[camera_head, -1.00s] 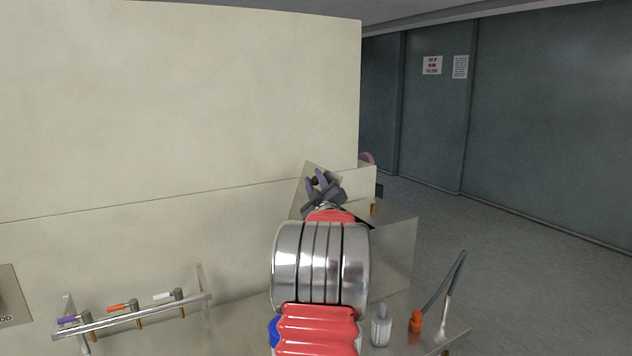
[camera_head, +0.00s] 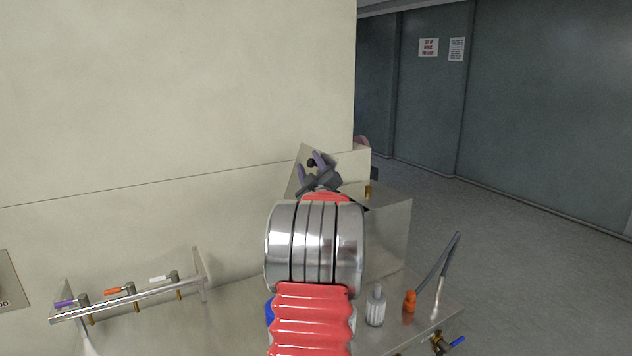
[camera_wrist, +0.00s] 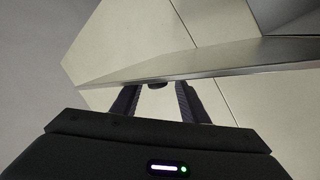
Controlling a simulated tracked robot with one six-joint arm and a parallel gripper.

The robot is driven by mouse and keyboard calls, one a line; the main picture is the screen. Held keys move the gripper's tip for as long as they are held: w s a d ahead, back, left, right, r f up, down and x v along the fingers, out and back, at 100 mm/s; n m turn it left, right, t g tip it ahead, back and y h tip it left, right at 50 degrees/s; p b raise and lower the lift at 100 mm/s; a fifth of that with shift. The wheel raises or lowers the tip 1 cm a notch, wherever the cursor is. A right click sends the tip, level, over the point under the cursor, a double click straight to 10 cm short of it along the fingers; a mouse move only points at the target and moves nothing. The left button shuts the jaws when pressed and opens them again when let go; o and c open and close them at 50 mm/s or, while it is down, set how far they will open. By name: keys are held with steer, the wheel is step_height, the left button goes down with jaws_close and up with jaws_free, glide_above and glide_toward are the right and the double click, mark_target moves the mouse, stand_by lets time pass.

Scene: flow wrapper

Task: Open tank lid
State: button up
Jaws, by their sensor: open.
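A tilted metal plate, which looks like the tank lid (camera_head: 298,185), stands raised behind my gripper in the head view. A small black knob (camera_head: 311,163) is on it. My gripper (camera_head: 313,166) is open, with its purple-grey fingers on either side of the knob. In the wrist view the lid (camera_wrist: 215,66) is seen nearly edge-on, and the dark knob (camera_wrist: 157,86) sits between the spread fingers, with a gap on both sides. The metal tank (camera_head: 393,235) is below and to the right; my arm hides part of it, and its opening cannot be made out.
A rail with purple, orange and white valve handles (camera_head: 120,291) is at lower left. A grey-capped bottle (camera_head: 376,306), an orange fitting (camera_head: 409,301) and a dark wand (camera_head: 447,265) stand at lower right. A cream wall (camera_head: 170,90) rises behind. Open floor (camera_head: 520,240) lies right.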

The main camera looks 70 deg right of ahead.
steer(key=v, duration=1.3)
steer(key=shift+f, duration=0.15)
stand_by(0.4)
steer(key=shift+s, duration=0.15)
